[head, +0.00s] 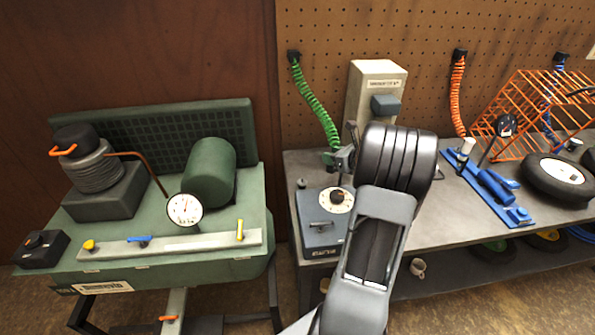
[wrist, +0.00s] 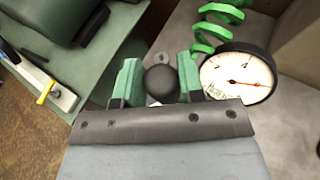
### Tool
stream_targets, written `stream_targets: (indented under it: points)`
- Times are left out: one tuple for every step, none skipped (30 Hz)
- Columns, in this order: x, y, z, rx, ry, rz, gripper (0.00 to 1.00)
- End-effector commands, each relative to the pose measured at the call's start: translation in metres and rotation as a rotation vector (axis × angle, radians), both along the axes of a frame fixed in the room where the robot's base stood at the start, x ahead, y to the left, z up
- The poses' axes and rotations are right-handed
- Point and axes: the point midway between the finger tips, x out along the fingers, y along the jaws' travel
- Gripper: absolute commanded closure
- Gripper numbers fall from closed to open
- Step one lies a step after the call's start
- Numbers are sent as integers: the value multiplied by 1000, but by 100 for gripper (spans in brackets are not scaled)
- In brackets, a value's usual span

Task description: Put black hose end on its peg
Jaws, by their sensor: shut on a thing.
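My gripper (head: 340,158) is above the near left part of the grey bench, at the lower end of a green coiled hose. In the wrist view my gripper (wrist: 161,85) has its green fingers shut on the black hose end (wrist: 161,84), which shows as a dark rounded knob. A round white gauge (wrist: 238,77) with a red needle is right of the fingers. The green coils (wrist: 215,22) show just behind the gauge. How they join the held end is hidden. I cannot make out its peg for certain in either view.
The green hose (head: 315,100) hangs from a black fitting on the pegboard (head: 400,30). A beige post (head: 375,80) and a blue-grey box (head: 320,228) are close to my gripper. A green compressor (head: 208,170) stands left; an orange cage (head: 530,105) and wheel (head: 560,178) are right.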

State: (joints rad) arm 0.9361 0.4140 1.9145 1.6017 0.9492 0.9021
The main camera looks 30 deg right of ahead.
Motion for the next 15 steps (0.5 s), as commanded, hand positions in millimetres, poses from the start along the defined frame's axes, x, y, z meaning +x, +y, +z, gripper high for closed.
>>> stream_targets:
  points:
    - [11, 5, -4, 3, 2, 5, 96]
    - [18, 7, -7, 4, 3, 6, 96]
    - [28, 10, -11, 4, 3, 7, 96]
    - [36, 13, -15, 4, 4, 8, 96]
    - [43, 15, -18, 5, 3, 7, 96]
    - [53, 19, -23, 3, 2, 7, 96]
    - [60, 20, -27, 4, 4, 7, 96]
    - [68, 23, -29, 4, 3, 7, 96]
    - [76, 25, -34, 2, 3, 6, 96]
    - [80, 26, -43, 4, 5, 4, 96]
    - [84, 26, -48, 4, 5, 3, 96]
    - [89, 28, -55, 4, 5, 3, 96]
    - [93, 29, -60, 4, 4, 3, 96]
    - [96, 30, -63, 3, 2, 3, 96]
    - [100, 31, -69, 3, 2, 2, 96]
